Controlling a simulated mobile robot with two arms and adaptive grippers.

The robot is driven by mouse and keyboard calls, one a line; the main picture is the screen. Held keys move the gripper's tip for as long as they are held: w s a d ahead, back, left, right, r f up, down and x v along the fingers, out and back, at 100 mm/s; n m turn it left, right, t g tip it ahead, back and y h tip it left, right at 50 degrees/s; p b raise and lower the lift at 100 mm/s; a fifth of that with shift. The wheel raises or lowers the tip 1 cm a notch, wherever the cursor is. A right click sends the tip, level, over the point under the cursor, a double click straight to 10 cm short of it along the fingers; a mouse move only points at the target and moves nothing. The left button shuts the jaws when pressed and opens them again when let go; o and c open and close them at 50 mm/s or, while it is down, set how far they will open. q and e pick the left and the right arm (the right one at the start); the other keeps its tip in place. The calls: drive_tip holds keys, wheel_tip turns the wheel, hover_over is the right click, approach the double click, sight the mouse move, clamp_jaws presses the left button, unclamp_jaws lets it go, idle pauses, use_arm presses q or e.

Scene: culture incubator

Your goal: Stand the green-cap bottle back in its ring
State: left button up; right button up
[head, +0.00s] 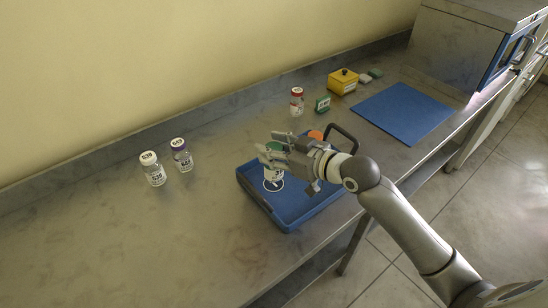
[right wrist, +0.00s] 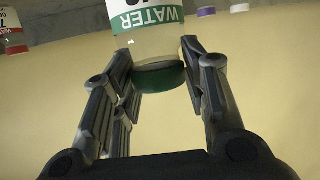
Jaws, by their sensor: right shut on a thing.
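The green-cap bottle, with a "WATER" label, is between the fingers of my right gripper (head: 268,152), which is shut on it near its cap. Its body (head: 269,174) hangs below the fingers and looks upright. In the right wrist view the bottle (right wrist: 148,40) shows upside down, with its green cap (right wrist: 159,78) between the fingertips (right wrist: 160,68). A white ring (head: 279,186) shows at the bottle's base, inside the blue tray (head: 285,222). I cannot tell whether the bottle touches the tray floor. My left gripper is not in view.
A white-cap bottle (head: 154,172) and a purple-cap bottle (head: 181,157) stand left of the tray. An orange thing (head: 316,135) and black handle (head: 345,136) show beside my gripper.

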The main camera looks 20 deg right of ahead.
drive_tip(key=w+f, duration=0.2)
drive_tip(key=shift+w+d+f, duration=0.2)
drive_tip(key=shift+d+f, duration=0.15)
wheel_tip(320, 180, down, 3)
drive_tip(key=shift+w+p, duration=0.1)
drive_tip(key=shift+p, duration=0.3)
drive_tip(key=shift+f, duration=0.15)
drive_tip(key=o, duration=1.4)
drive_tip(key=shift+f, duration=0.15)
drive_tip(key=shift+c, duration=0.2)
drive_tip(key=shift+d, duration=0.1)
